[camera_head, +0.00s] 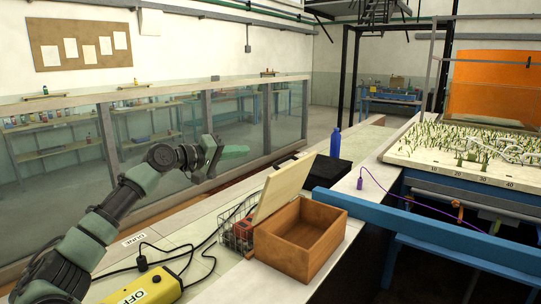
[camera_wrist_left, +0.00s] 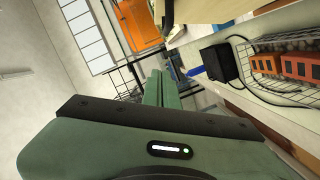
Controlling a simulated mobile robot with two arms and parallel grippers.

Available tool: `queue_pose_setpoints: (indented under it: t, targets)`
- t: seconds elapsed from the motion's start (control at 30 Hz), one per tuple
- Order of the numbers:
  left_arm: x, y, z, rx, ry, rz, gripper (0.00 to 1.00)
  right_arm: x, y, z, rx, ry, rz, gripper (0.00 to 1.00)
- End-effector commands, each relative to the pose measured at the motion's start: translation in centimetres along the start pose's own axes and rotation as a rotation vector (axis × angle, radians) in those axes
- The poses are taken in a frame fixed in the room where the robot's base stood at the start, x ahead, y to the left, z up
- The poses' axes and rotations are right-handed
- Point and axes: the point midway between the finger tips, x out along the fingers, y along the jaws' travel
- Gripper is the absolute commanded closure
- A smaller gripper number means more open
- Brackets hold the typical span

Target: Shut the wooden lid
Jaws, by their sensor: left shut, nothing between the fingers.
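The open wooden box (camera_head: 300,245) stands on the light bench top in the head view, and its inside looks empty. Its pale wooden lid (camera_head: 283,187) stands up at the box's left side, tilted, clear of the opening. My left gripper (camera_head: 236,152) is shut and empty, in the air to the left of the lid and farther back, apart from it. In the left wrist view the shut fingers (camera_wrist_left: 161,88) point up the picture. A pale board at the top there may be the lid, but I cannot tell. My right gripper is not in view.
A wire basket (camera_head: 238,232) with red-orange things sits left of the box, and also shows in the left wrist view (camera_wrist_left: 285,65). A black case (camera_head: 328,171) and blue bottle (camera_head: 335,141) stand behind. A yellow device (camera_head: 145,290) with cables lies front left. A blue beam (camera_head: 425,230) runs right.

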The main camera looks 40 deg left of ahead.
Motion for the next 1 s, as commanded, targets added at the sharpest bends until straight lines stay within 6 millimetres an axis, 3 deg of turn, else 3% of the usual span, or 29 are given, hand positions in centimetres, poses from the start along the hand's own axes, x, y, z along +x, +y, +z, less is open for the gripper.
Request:
queue_pose_setpoints:
  t: [0.13,0.5,0.83,1.0]
  targets:
    - [1.6,0.4,-0.4,-0.002,0.005,0.0,1.0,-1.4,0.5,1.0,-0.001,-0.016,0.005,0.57]
    - [5.5,0.3,-0.5,-0.005,0.007,0.001,1.0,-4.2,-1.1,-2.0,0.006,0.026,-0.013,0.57]
    - [8.6,0.2,-0.3,-0.002,0.004,0.0,1.0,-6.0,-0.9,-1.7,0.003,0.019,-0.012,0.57]
    - [9.0,0.0,1.8,0.001,0.0,-0.006,1.0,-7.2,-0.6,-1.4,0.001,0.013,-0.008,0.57]
